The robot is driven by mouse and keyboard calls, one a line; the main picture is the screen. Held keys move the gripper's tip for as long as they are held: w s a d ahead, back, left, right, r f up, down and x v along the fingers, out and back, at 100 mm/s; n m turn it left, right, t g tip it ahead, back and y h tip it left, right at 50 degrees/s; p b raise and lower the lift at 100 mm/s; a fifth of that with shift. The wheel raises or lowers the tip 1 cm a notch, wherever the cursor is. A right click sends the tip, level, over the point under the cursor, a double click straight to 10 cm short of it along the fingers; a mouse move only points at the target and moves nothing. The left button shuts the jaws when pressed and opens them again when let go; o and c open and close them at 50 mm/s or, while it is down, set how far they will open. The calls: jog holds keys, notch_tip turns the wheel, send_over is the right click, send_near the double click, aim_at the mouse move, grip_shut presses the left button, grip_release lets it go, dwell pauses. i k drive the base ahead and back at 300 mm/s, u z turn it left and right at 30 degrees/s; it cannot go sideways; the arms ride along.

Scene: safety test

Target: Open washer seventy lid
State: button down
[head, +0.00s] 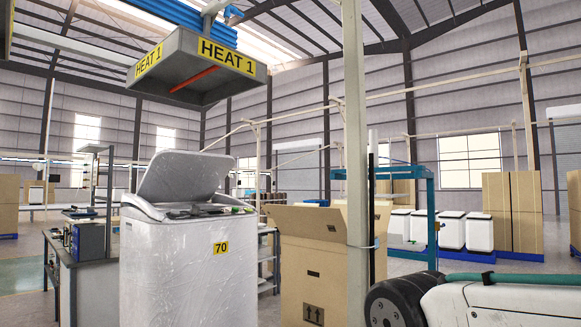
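A white top-loading washer (180,265) with a yellow "70" label (221,248) stands upright left of centre in the head view. Its surface looks covered in clear, wrinkled film. Its lid (183,178) is raised and leans back from the rear of the top, showing the opening's rim. Some dark items (198,210) lie along the top near the opening; I cannot tell what they are. The inside of the tub is hidden. Part of my own arm, white with a black joint, shows at the bottom right, well apart from the washer. My gripper is not in view.
A hood marked "HEAT 1" (195,68) hangs above the washer. An open cardboard box (312,270) and a pale post (356,150) stand between the washer and my arm. A workbench (85,265) is at left. Several white units (452,230) stand behind.

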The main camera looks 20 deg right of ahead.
aim_at(172, 176)
jog(key=z, duration=1.45)
jog(key=i, duration=1.2)
jog(key=u, duration=2.35)
jog(key=i, duration=0.5)
jog(key=z, duration=0.05)
